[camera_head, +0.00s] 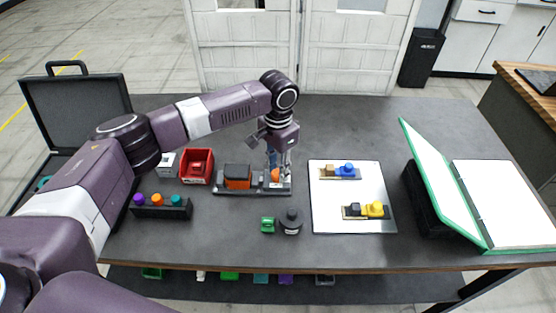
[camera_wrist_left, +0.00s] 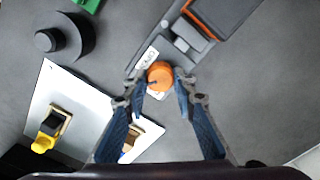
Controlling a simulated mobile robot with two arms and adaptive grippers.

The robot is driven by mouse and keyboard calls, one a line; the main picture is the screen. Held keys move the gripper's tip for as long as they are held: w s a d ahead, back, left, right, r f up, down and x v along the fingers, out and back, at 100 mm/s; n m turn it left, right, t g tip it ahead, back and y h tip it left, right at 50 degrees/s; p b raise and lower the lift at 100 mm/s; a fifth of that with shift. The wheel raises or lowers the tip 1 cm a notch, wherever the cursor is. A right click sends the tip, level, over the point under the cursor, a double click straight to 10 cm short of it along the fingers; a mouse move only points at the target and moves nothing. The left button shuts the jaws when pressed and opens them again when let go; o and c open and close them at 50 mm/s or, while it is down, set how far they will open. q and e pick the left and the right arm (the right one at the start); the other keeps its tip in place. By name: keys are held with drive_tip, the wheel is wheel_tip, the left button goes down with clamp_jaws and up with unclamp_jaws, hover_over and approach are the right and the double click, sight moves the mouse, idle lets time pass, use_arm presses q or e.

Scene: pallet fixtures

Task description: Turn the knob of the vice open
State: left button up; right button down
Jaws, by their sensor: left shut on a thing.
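The vice (camera_head: 225,189) is a dark, long fixture with an orange block (camera_head: 238,176) on its left part, standing mid-table. Its orange round knob (camera_head: 276,176) is at the right end, partly hidden by my left gripper (camera_head: 279,168), which comes down from above. In the left wrist view, the blue-grey fingers of my left gripper (camera_wrist_left: 159,82) stand on both sides of the orange knob (camera_wrist_left: 159,74), shut on it. The vice body (camera_wrist_left: 186,40) extends to the upper right there. My right gripper is not in view.
A white board (camera_head: 350,220) with two small fixtures lies right of the vice. A red bin (camera_head: 197,166), a rack of coloured knobs (camera_head: 160,209) and an open binder (camera_head: 500,205) stand around.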

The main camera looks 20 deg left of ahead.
use_arm(q)
drive_tip(key=m+p, duration=0.2)
drive_tip(key=m, duration=0.1)
drive_tip(key=shift+r, duration=0.2)
drive_tip(key=m+p, duration=0.1)
drive_tip(key=m, duration=0.1)
drive_tip(key=shift+m, duration=0.3)
drive_tip(key=m+p, duration=0.1)
drive_tip(key=m, duration=0.1)
drive_tip(key=shift+f+m, duration=0.1)
drive_tip(key=shift+m, duration=0.2)
drive_tip(key=shift+m+p, duration=0.35)
drive_tip(key=shift+m, duration=1.05)
drive_tip(key=o, duration=1.2)
drive_tip(key=shift+c, duration=0.2)
wheel_tip(320, 180, up, 12)
drive_tip(key=shift+s+f, duration=0.1)
